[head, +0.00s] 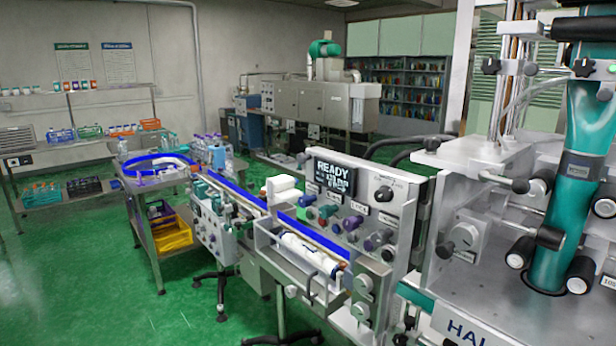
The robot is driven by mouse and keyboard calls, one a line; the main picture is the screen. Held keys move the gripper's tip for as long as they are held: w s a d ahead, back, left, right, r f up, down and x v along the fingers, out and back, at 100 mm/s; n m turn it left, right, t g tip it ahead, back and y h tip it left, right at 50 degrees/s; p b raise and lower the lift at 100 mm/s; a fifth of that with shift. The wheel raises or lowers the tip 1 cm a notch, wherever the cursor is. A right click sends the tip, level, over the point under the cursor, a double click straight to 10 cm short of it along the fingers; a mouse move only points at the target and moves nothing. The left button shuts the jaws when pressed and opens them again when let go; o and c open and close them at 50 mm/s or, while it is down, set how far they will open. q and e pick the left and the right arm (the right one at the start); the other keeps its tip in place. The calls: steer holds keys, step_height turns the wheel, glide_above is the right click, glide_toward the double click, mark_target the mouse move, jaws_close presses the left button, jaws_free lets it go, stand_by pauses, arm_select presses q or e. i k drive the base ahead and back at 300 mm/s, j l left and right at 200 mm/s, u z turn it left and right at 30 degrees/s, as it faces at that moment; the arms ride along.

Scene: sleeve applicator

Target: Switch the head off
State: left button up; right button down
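The sleeve applicator machine (490,205) stands at the right, with a teal sleeve tube (574,205) running down into it. A grey control panel (400,215) stands left of it. Its dark display (334,176) reads READY, with smaller lines I cannot read for sure. Several coloured knobs sit below the display, among them a purple knob (353,223). A black knob (383,193) is at the panel's upper right. The small labels are too blurred to tell which control is the head's. Neither gripper shows.
A conveyor with a blue belt (318,236) runs from the panel back to a round table (157,168). A white roll (312,254) lies in a tray before the panel. A yellow crate (172,236) sits under the round table. The green floor (85,285) at left is clear.

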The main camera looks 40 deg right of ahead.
mark_target(384, 194)
steer(key=z, duration=1.4)
